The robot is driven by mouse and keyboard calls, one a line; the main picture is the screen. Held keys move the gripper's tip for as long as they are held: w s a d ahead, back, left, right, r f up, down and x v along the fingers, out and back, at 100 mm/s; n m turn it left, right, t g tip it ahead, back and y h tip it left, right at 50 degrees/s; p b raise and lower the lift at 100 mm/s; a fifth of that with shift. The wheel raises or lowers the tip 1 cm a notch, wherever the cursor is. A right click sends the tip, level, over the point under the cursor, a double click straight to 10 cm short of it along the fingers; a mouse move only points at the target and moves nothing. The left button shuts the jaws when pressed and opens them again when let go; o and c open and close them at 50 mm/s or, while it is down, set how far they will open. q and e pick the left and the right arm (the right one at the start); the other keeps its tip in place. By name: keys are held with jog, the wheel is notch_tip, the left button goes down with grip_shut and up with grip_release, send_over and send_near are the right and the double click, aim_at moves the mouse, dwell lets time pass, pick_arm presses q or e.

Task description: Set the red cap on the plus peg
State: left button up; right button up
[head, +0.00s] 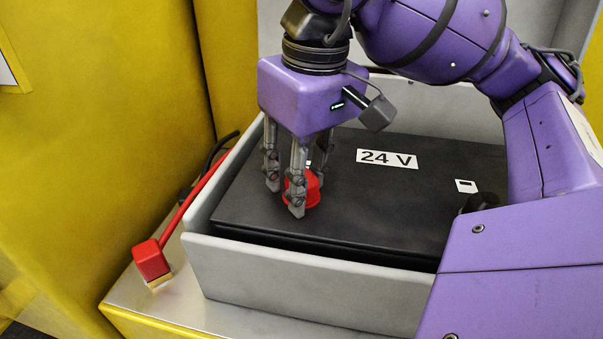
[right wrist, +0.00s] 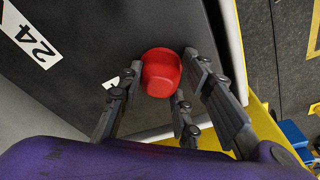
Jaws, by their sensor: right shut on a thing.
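The red cap (head: 313,191) is at the left end of the black battery top, between the fingers of my right gripper (head: 288,197). The right gripper points down and is shut on the cap. In the right wrist view the round red cap (right wrist: 161,71) sits between the fingertips of my right gripper (right wrist: 157,92). The plus peg is not visible; I cannot tell whether the cap is on it or just above it. My left gripper is not in view.
The black battery (head: 350,215) marked 24 V sits in a grey tray (head: 300,285). A black knob (head: 482,201) is at its right end. A red cable connector (head: 151,260) lies on the metal ledge at left. Yellow walls (head: 90,120) stand close on the left.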

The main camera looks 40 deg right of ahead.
jog(key=o, duration=1.2)
jog(key=shift+f, duration=0.1)
jog(key=r, duration=0.4)
jog(key=s+r, duration=0.1)
jog(key=r, duration=0.7)
jog(key=shift+s, duration=0.25)
